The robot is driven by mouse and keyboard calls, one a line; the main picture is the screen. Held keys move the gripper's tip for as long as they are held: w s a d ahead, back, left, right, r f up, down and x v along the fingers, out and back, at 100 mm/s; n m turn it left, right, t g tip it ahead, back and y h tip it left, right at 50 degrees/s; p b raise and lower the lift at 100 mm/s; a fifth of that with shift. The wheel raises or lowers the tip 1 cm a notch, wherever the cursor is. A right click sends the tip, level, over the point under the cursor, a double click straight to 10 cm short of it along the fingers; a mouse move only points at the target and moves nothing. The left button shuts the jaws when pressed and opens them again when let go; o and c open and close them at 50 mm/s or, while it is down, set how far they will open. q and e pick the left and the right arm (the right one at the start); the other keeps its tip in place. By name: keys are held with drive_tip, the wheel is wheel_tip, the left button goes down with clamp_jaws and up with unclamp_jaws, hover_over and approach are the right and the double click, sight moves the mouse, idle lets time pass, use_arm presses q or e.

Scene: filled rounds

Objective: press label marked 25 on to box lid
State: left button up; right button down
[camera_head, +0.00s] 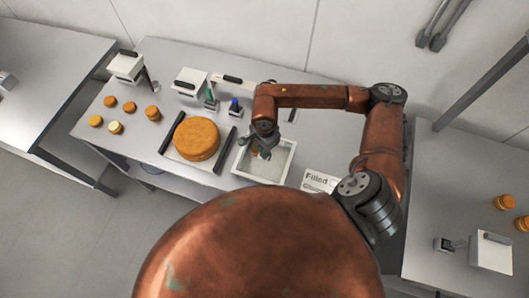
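My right gripper (264,149) points down over a white open-topped box or tray (262,172) at the middle of the table. A small brown patch shows beside the fingers, partly hidden by them. Whether the fingers are open or shut is too small to tell. No label marked 25 can be made out, and I cannot tell which white piece is the box lid. My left gripper is not in view.
A large round cake (196,139) sits on a dark-handled tray left of the box. Several small rounds (130,107) lie further left. White devices (190,82) and small coloured-top items (234,106) stand behind. A right side table (440,190) holds more rounds and a white block (491,252).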

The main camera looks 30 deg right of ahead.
wheel_tip(320, 180, up, 8)
drive_tip(key=p, duration=0.3)
idle(0.7)
idle(0.5)
